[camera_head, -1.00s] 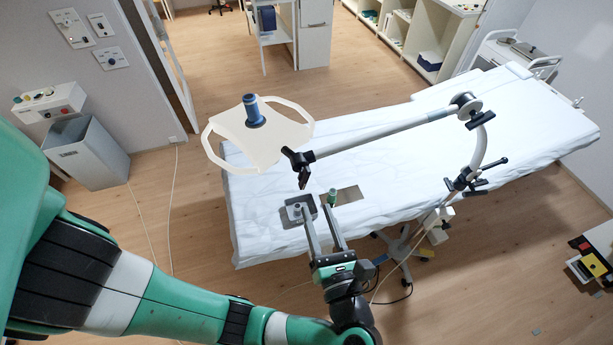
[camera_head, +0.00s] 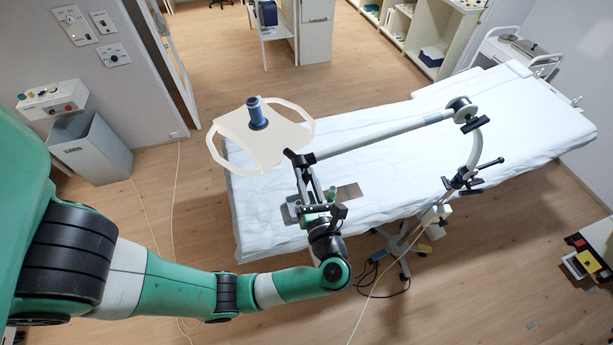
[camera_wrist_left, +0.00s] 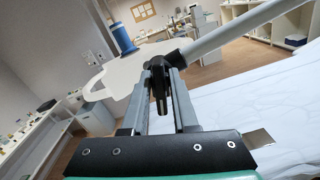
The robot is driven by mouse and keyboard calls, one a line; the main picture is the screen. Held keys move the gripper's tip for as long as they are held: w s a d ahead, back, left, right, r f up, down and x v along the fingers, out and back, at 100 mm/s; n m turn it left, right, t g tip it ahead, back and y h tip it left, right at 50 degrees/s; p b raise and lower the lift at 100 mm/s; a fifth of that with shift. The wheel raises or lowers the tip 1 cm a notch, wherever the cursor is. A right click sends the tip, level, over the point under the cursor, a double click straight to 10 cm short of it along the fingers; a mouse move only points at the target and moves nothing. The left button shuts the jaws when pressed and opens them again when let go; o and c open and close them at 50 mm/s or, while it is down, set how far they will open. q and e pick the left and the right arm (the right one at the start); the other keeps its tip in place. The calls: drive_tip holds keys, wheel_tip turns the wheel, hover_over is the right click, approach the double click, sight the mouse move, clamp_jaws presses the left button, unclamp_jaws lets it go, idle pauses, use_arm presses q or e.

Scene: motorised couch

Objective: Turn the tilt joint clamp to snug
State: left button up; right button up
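The black tilt joint clamp (camera_head: 297,158) sits where the pale support arm (camera_head: 385,137) meets the white tray (camera_head: 255,140). My left gripper (camera_head: 304,172) is at this clamp, reaching up from below. In the left wrist view, the clamp's black lever (camera_wrist_left: 159,92) hangs down between the two grey fingers of my left gripper (camera_wrist_left: 163,68). The fingers stand apart, with a gap showing beside the lever, so the gripper looks open around it. The head view hides most of the lever behind the fingers. My right gripper is not in view.
A blue cylinder (camera_head: 257,112) stands on the tray. The couch (camera_head: 400,170) with a white sheet lies beneath the arm. Other black joint knobs (camera_head: 466,180) sit farther along the support. A bin (camera_head: 90,150) stands by the left wall.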

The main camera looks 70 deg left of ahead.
use_arm(q)
clamp_jaws()
drive_tip(key=shift+m, duration=0.4)
drive_tip(key=m, duration=0.3)
drive_tip(key=shift+w+m+p, duration=0.15)
drive_tip(key=shift+m+p, duration=0.15)
drive_tip(key=shift+p, duration=0.05)
drive_tip(key=m+p, duration=0.1)
drive_tip(key=m, duration=0.3)
drive_tip(key=shift+w, duration=0.1)
drive_tip(key=shift+f+m, duration=0.1)
drive_tip(key=shift+m, duration=0.2)
drive_tip(key=shift+o, duration=2.3)
unclamp_jaws()
drive_tip(key=shift+d, duration=0.1)
